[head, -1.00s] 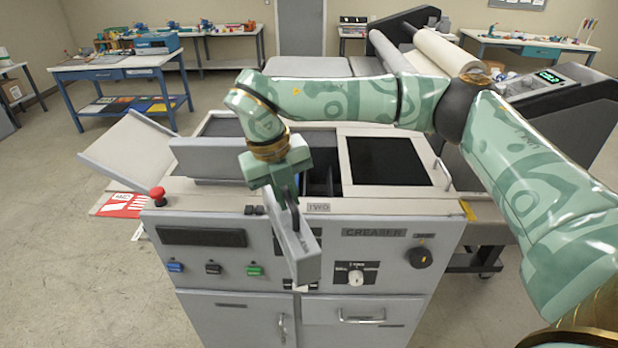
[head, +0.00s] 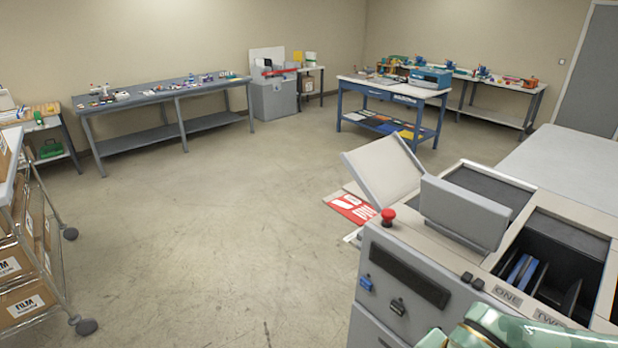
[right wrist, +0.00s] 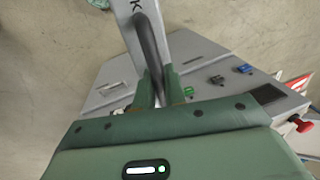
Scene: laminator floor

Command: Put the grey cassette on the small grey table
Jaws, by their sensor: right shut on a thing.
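In the right wrist view my right gripper (right wrist: 158,88) is shut on the black handle of the grey cassette (right wrist: 132,14). The cassette has dark lettering and runs out of the top of that view. In the head view neither the cassette nor the right gripper shows; only a bit of my green arm is at the bottom right. My left gripper is in neither view. A long grey table (head: 160,98) stands by the back wall, with small items on it. I cannot tell which table is the small grey one.
The creaser machine (head: 405,268) stands at the right, with a raised lid and open slots holding a blue cassette (head: 522,271). A wheeled rack of film boxes (head: 25,262) is at the left. A blue-framed workbench (head: 390,92) stands behind. The middle floor is clear.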

